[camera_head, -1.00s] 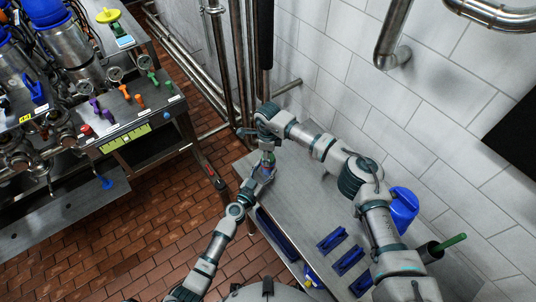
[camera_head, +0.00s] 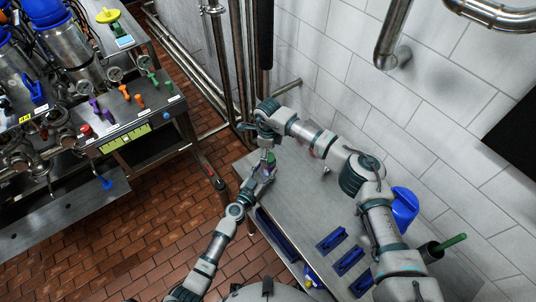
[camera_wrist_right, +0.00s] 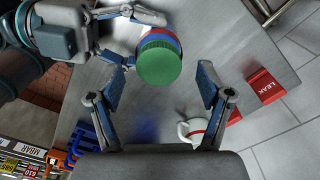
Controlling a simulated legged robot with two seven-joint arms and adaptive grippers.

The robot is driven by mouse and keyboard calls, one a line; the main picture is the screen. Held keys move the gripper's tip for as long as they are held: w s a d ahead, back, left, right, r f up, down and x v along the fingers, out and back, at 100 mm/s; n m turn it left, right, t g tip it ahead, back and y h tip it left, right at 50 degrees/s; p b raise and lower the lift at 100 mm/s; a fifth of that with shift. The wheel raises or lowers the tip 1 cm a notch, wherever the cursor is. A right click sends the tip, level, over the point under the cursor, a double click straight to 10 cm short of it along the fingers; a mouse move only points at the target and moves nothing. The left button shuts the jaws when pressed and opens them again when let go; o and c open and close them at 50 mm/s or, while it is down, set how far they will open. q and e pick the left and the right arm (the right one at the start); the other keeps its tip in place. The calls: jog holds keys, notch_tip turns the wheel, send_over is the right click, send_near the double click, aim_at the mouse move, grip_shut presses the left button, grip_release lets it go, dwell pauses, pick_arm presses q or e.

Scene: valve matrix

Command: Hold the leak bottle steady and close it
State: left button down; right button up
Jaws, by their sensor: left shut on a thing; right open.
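The leak bottle (camera_wrist_right: 172,36) stands at the left corner of the metal table, with a green cap (camera_wrist_right: 160,62) on top and blue and red bands below it in the right wrist view. In the head view, the bottle (camera_head: 269,169) is small and partly hidden. My left gripper (camera_head: 261,176) is shut on the bottle from the side; its fingers also show in the right wrist view (camera_wrist_right: 140,38). My right gripper (camera_wrist_right: 160,93) is open above the bottle, its two blue-padded fingers apart. The cap shows just beyond these fingertips, apart from them.
A red box marked LEAK (camera_wrist_right: 265,94) and a white item with a red band (camera_wrist_right: 190,130) are on the table (camera_head: 300,205). Blue holders (camera_head: 348,261) and a blue container (camera_head: 404,206) stand nearer me. Vertical pipes (camera_head: 240,85) and a tiled wall border the table.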

notch_tip(320, 180, up, 10)
jog(key=shift+r, duration=0.15)
jog(key=shift+w, duration=0.1)
pick_arm(q)
jog(key=shift+c, duration=1.3)
grip_release()
jog(key=v, duration=1.2)
pick_arm(e)
jog(key=shift+r, duration=0.1)
